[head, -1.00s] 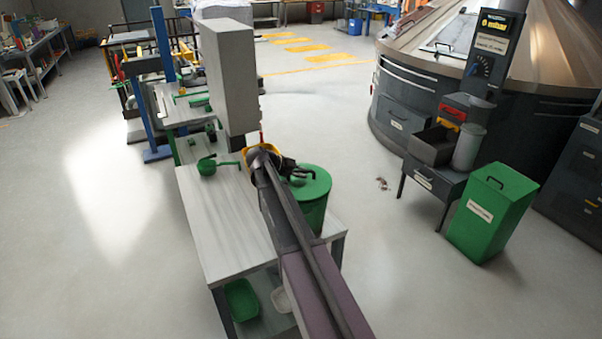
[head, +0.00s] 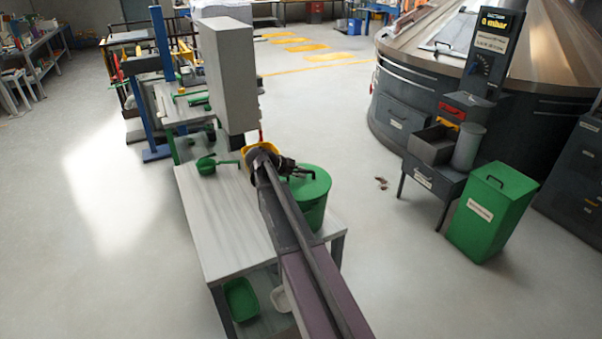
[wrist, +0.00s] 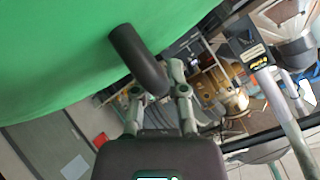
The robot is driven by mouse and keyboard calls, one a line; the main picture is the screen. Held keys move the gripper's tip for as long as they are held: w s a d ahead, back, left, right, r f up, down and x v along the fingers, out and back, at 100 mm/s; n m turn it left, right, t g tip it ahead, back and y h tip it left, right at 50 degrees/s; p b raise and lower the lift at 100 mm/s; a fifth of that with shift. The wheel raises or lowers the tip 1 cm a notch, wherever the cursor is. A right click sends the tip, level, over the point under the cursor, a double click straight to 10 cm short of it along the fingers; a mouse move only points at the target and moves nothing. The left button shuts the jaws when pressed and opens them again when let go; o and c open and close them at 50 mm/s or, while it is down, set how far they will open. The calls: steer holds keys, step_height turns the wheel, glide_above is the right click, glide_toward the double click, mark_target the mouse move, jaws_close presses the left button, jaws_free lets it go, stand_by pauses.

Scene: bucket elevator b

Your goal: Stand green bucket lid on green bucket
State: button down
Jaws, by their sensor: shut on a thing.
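The green bucket (head: 312,217) stands on the near right part of the light table. The green bucket lid (head: 315,187) is over its top, roughly level; I cannot tell whether it rests fully on the rim. My gripper (head: 291,170) is at the lid's far left side in the head view, partly hidden by my arm. In the wrist view, the lid (wrist: 60,50) fills the upper left, with a dark curved handle (wrist: 137,58). My gripper (wrist: 162,92) is shut on the end of this handle.
A yellow container (head: 262,148) is just beyond my gripper. A green scoop (head: 207,166) lies to the left on the table (head: 225,225). A tall grey box (head: 228,75) rises behind. A green bin (head: 490,210) stands on the floor at right. The table's left front is clear.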

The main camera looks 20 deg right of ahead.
steer(key=shift+f+b, duration=0.3)
steer(key=shift+f, duration=0.05)
steer(key=c, duration=0.6)
jaws_free()
steer(key=shift+r, duration=0.15)
